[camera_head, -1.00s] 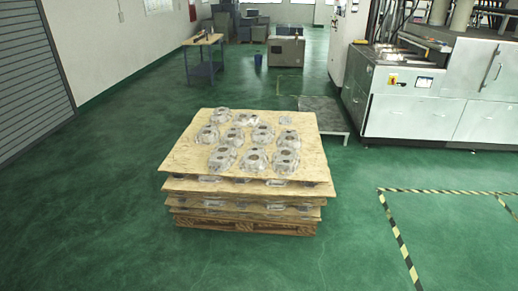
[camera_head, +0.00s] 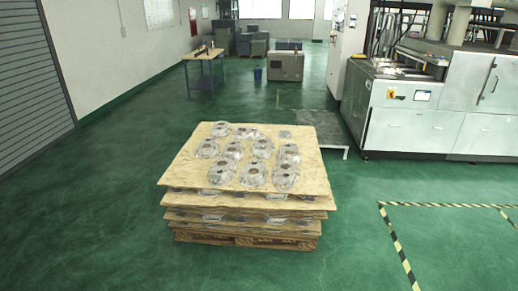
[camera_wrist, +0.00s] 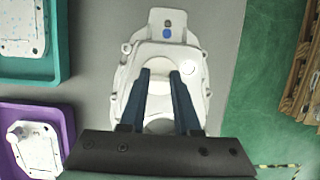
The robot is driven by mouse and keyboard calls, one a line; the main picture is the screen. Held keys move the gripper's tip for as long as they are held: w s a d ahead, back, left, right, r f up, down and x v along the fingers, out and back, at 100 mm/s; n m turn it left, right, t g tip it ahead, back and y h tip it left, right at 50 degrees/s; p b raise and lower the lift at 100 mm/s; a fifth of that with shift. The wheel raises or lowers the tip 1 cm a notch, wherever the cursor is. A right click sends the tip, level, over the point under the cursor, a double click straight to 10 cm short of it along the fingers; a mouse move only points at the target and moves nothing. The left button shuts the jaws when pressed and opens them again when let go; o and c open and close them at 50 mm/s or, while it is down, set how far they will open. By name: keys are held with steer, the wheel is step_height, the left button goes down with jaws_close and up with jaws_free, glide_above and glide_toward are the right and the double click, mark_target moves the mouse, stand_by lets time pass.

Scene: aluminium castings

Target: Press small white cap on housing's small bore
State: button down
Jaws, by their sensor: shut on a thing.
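A pale metal housing (camera_wrist: 198,100) lies flat on a grey surface in the middle of the wrist view. Its flange at the top bears a blue round spot and a dark one. The fingers hide part of the housing. I cannot tell whether the piece touches it.
In the wrist view, a teal tray (camera_wrist: 63,40) and a purple tray (camera_wrist: 68,122) on the left each hold a pale casting. A wooden stack stands at the right edge. The head view shows a pallet stack (camera_head: 185,170) with several castings and open green floor around it.

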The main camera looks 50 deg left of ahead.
steer(key=shift+f+b, duration=0.55)
steer(key=shift+f, duration=0.25)
steer(key=c, duration=0.5)
jaws_free()
steer(key=shift+c, duration=0.2)
steer(key=b+v, duration=0.1)
steer(key=v, duration=1.2)
